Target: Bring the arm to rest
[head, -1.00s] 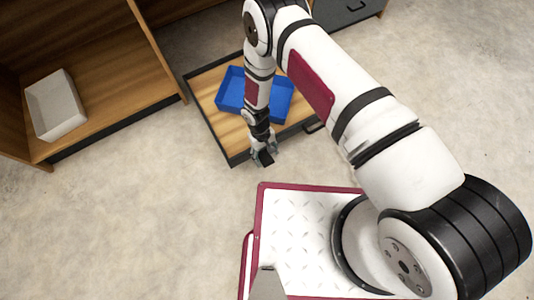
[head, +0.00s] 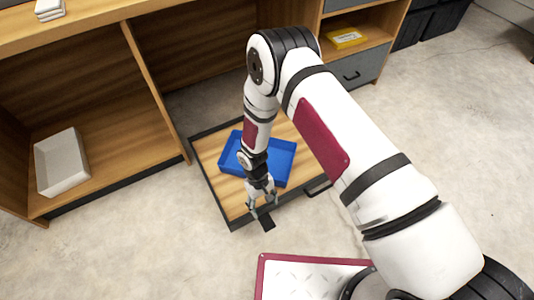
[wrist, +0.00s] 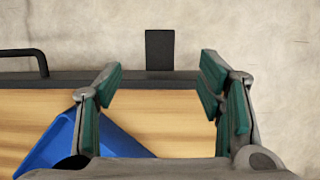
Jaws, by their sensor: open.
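My arm reaches across the head view and hangs down over a pulled-out wooden drawer (head: 215,185). My gripper (head: 263,208) is open at the drawer's front edge, with nothing seen between its fingers. In the wrist view my gripper (wrist: 160,82) shows two green-padded fingers spread wide. Beyond them lie the drawer's dark front edge (wrist: 185,77) and pale floor. A blue tray (head: 282,160) sits in the drawer, partly hidden by my arm. Its corner shows at the lower left of the wrist view (wrist: 50,150).
A small black rectangle (head: 268,223) shows just past the drawer front; I cannot tell what it is. A drawer handle (head: 318,187) sticks out nearby. A white bin (head: 62,162) stands in the left cabinet, a yellow item (head: 345,38) on a right shelf. Floor is clear at left front.

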